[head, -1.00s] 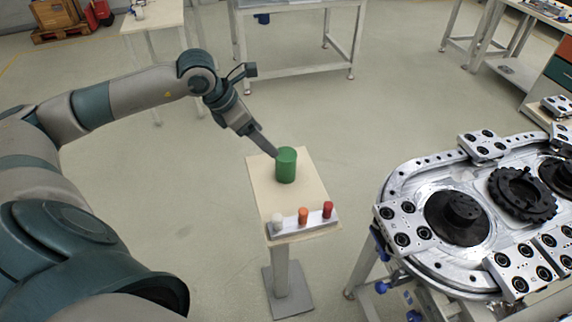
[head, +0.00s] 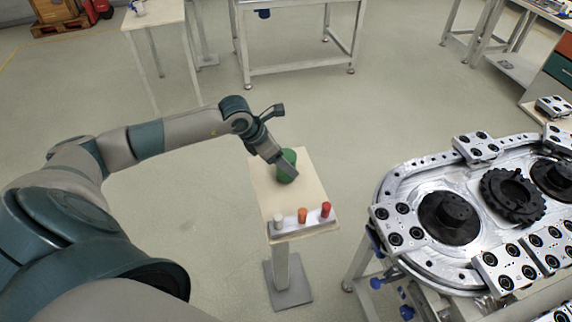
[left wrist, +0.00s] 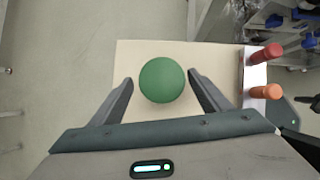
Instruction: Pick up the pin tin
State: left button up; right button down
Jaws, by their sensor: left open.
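The pin tin is a green cylinder (head: 287,171) standing upright on a small pale stand (head: 268,196). My left gripper (head: 281,170) is at the tin in the head view and partly covers it. In the left wrist view the tin's round top (left wrist: 162,80) shows between the two open fingers (left wrist: 160,92), with a gap visible on each side. The fingers are apart and hold nothing.
A light rail on the stand's near edge holds a white peg (head: 278,220), an orange peg (head: 302,215) and a red peg (head: 325,210). A metal ring track (head: 400,190) stands to the right, with floor between. Work tables stand behind.

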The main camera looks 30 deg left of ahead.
pick_arm(q)
jog(key=shift+w+d+f+p, duration=0.3)
jog(key=shift+f+p, duration=0.1)
jog(key=shift+p, duration=0.35)
jog(key=p+x, duration=0.1)
jog(key=x, duration=0.1)
jog(key=shift+w+d+f+p, duration=0.1)
jog(key=shift+d+f+p, duration=0.1)
jog(key=shift+f+p, duration=0.15)
jog(key=shift+w+d+f, duration=0.1)
jog(key=shift+w+f, duration=0.15)
jog(key=shift+f, duration=0.35)
jog(key=c, duration=1.2)
